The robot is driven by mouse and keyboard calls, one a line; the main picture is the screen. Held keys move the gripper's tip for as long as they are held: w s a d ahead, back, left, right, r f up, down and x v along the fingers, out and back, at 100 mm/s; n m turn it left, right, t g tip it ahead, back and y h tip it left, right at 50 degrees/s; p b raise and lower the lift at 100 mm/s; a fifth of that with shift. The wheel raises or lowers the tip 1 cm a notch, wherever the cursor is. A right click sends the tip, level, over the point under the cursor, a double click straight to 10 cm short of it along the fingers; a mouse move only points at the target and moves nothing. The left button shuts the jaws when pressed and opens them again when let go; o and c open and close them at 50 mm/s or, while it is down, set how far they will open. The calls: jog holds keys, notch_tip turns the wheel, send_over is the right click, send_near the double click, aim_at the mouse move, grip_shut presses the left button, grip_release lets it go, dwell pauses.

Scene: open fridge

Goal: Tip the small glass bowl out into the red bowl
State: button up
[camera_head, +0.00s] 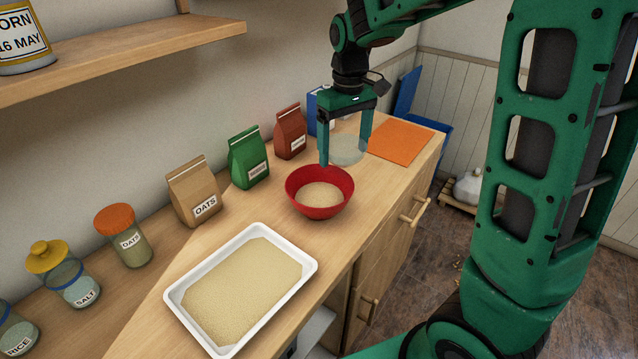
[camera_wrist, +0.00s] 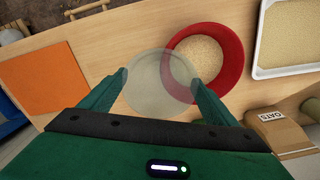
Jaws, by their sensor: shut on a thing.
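The small glass bowl (camera_head: 348,149) is clear and pale, behind and to the right of the red bowl in the head view. My gripper (camera_head: 346,152) is shut on it, with one finger on each side. In the wrist view the glass bowl (camera_wrist: 158,82) sits between my fingers (camera_wrist: 160,85) and overlaps the edge of the red bowl in the picture. I cannot make out any contents in it. The red bowl (camera_head: 318,206) stands on the counter with pale grain inside; it also shows in the wrist view (camera_wrist: 236,88).
A white tray of grain (camera_head: 175,292) lies at the front of the counter. An orange board (camera_head: 400,142) lies at the far end. Paper bags, including the oats (camera_head: 193,190) and a green one (camera_head: 248,157), stand along the wall. A wooden shelf (camera_head: 120,62) overhangs the left.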

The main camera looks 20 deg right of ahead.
jog(key=shift+s+d+r, duration=0.1)
jog(key=shift+s+r, duration=0.4)
jog(key=shift+s, duration=0.35)
jog(key=shift+s+a+r, duration=0.1)
jog(key=shift+s+r, duration=0.45)
jog(key=shift+s, duration=0.25)
jog(key=shift+s+d+r, duration=0.1)
jog(key=shift+s+r, duration=0.4)
jog(key=shift+s, duration=0.35)
jog(key=shift+s, duration=0.2)
jog(key=s+r, duration=0.3)
jog(key=s, duration=0.3)
jog(key=shift+s, duration=0.3)
jog(key=shift+d+f, duration=0.1)
jog(key=shift+d, duration=0.05)
